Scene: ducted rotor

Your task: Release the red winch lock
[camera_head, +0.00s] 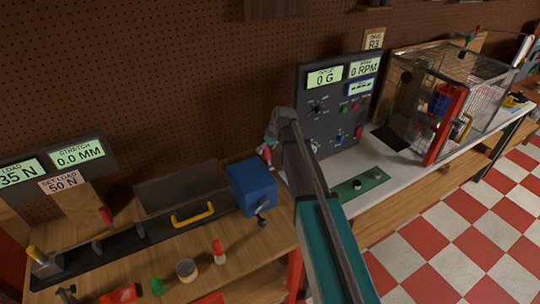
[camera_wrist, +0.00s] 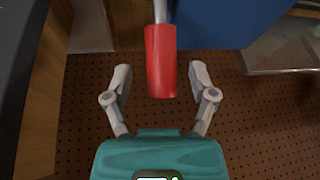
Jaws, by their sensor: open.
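A red cylindrical handle on a grey rod, which looks like the winch lock (camera_wrist: 161,62), stands in the middle of the wrist view. In the head view a small bit of red (camera_head: 266,154) shows beside my gripper (camera_head: 268,148), behind the blue box. In the wrist view my gripper (camera_wrist: 160,74) is open, with one finger on either side of the red handle and a gap on both sides. The blue box (camera_head: 252,186) fills the top right of the wrist view (camera_wrist: 222,18). The rod's far end is out of view.
The bench (camera_head: 160,272) holds a yellow handle (camera_head: 192,215), a tin (camera_head: 187,270) and a red-topped item (camera_head: 219,252). A control panel (camera_head: 335,110) reading 0 G and 0 RPM stands behind my arm. A wire cage (camera_head: 480,90) stands at right.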

